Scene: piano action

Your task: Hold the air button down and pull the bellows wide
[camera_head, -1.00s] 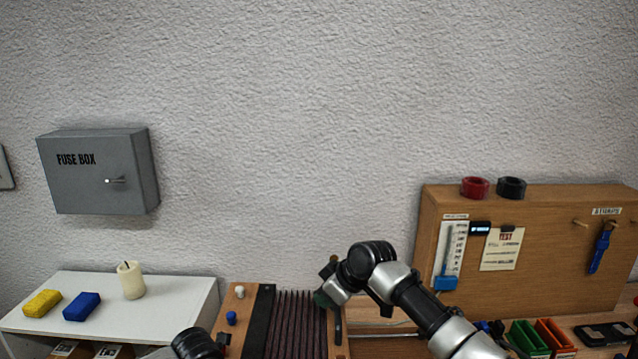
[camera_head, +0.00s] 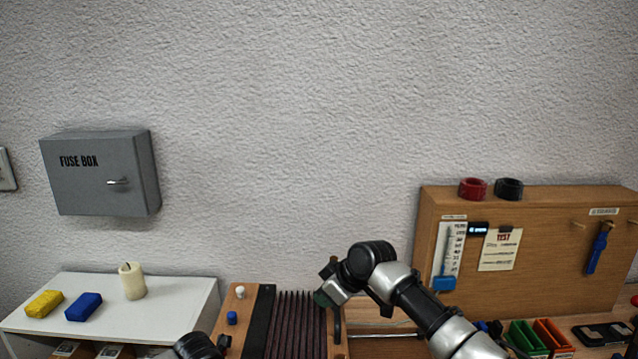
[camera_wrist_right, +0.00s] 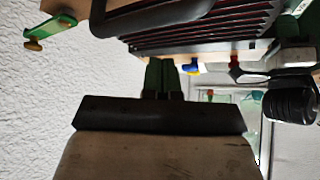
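The bellows (camera_head: 291,325), dark red-brown and pleated, stand at the lower middle of the head view between wooden end boards. The left board (camera_head: 238,306) bears a white button (camera_head: 240,292) and a blue button (camera_head: 231,318); I cannot tell which is the air button. A dark strap or handle (camera_head: 338,325) is on the right board. My right gripper (camera_head: 325,285) is at the upper right of the bellows, by that board. In the right wrist view its green fingers (camera_wrist_right: 162,78) are close together at the board's edge; their grip is unclear.
A white shelf (camera_head: 195,308) at left holds a candle (camera_head: 133,281), a yellow block (camera_head: 43,303) and a blue block (camera_head: 83,307). A wooden panel (camera_head: 385,265) stands at right, with green (camera_head: 526,338) and orange (camera_head: 554,336) bins before it.

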